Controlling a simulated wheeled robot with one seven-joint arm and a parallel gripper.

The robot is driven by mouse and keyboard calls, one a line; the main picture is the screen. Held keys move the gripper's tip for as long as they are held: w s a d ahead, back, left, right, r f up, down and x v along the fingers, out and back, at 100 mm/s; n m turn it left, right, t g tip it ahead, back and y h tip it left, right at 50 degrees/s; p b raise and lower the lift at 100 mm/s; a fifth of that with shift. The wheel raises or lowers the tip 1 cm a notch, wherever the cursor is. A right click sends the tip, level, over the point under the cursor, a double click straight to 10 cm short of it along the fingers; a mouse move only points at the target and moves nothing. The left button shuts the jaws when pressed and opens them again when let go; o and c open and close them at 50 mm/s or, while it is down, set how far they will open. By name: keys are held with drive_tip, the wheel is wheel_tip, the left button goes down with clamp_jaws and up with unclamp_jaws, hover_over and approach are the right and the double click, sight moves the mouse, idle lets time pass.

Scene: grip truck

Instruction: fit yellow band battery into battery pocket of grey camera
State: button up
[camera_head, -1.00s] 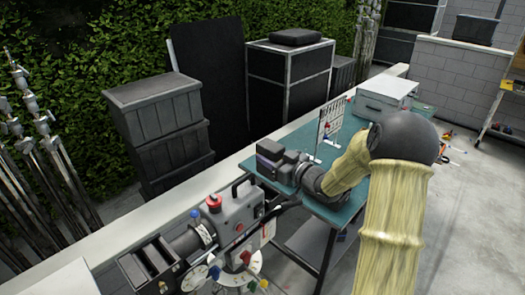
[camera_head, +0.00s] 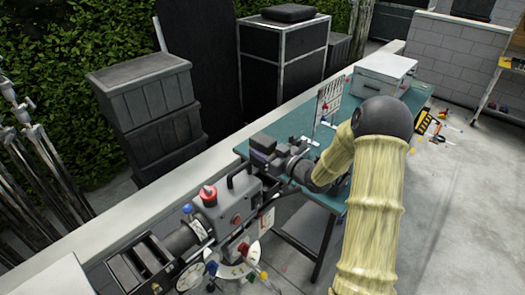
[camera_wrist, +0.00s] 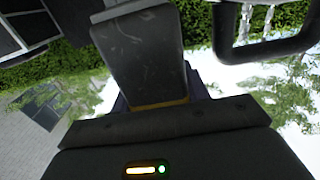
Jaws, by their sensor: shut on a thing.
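The grey camera (camera_head: 232,212) stands at the lower middle of the head view, with a red knob on top, a black carry handle and a black matte box at its left end. My gripper (camera_head: 264,152) is just beyond its right end, above the teal table's near left corner. In the wrist view my gripper is shut on a dark grey battery (camera_wrist: 145,55) with a yellow band (camera_wrist: 160,105) near the jaws. A black handle (camera_wrist: 268,48) shows at upper right there. The battery pocket cannot be made out; contact between battery and camera cannot be told.
The teal table (camera_head: 305,122) holds an upright white panel (camera_head: 329,100) and a white case (camera_head: 385,75). Dark crates (camera_head: 148,105) stand behind a low pale wall (camera_head: 120,228). Light stands (camera_head: 35,165) are at left. The floor at right is mostly clear.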

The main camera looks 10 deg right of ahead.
drive_tip(key=shift+w+f, duration=0.1)
idle(0.3)
drive_tip(key=shift+f+b, duration=1.35)
drive_tip(key=shift+f, duration=0.65)
drive_tip(key=shift+f+b, duration=0.45)
drive_tip(key=shift+f, duration=0.05)
drive_tip(key=shift+f+b, duration=0.1)
drive_tip(key=shift+b, duration=0.45)
drive_tip(key=shift+f+b, duration=0.25)
drive_tip(key=shift+b, duration=0.05)
drive_tip(key=shift+f+b, duration=2.25)
drive_tip(key=shift+f, duration=0.25)
drive_tip(key=o, duration=1.4)
drive_tip(key=shift+r, duration=0.1)
drive_tip(key=shift+c, duration=0.2)
drive_tip(key=shift+s, duration=0.2)
